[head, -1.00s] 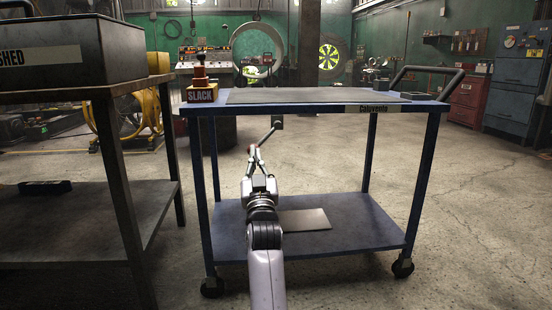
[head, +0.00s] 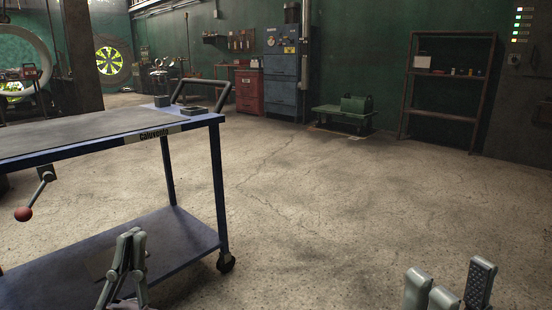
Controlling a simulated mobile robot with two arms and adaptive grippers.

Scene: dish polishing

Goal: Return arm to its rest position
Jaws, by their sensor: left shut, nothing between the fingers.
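My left gripper (head: 132,238) is in the lower left of the head view, in front of the blue cart (head: 190,232). Its two grey fingers are together with nothing between them. It overlaps the cart's lower shelf in the picture and appears apart from it. My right gripper (head: 450,280) is at the bottom right edge, over bare floor. Its fingers stand apart and look empty. Most of both arms is out of view.
The cart's grey top (head: 80,132) and black handle (head: 200,86) are at the left. A red knob on a rod (head: 24,214) shows below its top edge. A shelf rack (head: 450,90), cabinets (head: 282,75) and a green cart (head: 343,114) stand far back. Middle floor is clear.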

